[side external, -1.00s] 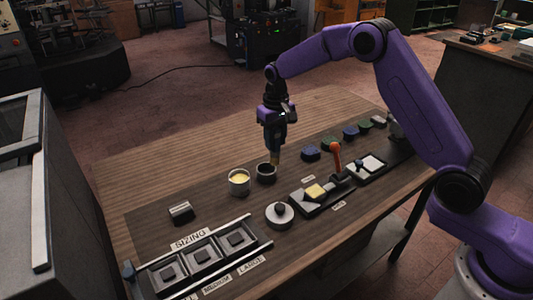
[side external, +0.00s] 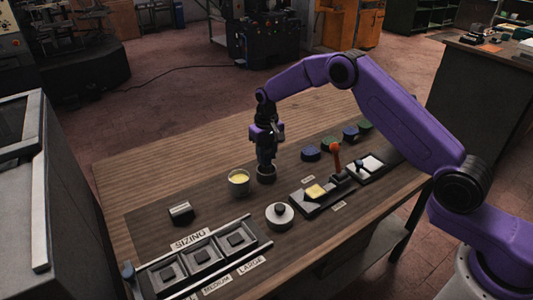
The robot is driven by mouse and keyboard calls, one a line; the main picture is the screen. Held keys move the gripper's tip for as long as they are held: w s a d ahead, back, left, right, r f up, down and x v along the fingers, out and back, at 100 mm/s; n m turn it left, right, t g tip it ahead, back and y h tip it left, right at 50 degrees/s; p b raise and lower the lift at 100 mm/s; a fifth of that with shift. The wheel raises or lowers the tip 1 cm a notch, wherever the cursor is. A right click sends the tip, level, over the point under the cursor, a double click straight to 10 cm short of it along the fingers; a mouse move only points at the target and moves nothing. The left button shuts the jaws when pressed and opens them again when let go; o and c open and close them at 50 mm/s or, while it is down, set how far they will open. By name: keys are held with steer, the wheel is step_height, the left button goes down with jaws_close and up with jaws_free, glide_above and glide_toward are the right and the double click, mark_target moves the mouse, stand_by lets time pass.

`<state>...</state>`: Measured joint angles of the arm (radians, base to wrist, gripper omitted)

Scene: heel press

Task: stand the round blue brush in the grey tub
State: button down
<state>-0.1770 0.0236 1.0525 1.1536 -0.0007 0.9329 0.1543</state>
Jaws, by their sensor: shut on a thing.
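My gripper (side external: 266,157) is shut and points straight down, low over a small dark grey tub (side external: 266,177) near the middle of the bench. It holds the brush, which is almost wholly hidden by the fingers and the tub. The brush looks upright, with its lower end at or inside the tub's mouth. I cannot tell whether it touches the tub's floor.
A pale tub with yellow contents (side external: 238,186) stands close on the left. A round tin with a knob (side external: 279,217) is in front. To the right are a red-knobbed lever (side external: 336,150) and several round blue and green pieces (side external: 310,153). A sizing rack (side external: 203,257) lies front left.

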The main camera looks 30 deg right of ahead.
steer(key=shift+f, duration=0.15)
steer(key=c, duration=0.8)
jaws_free()
step_height(320, 180, up, 12)
steer(key=shift+r, duration=0.15)
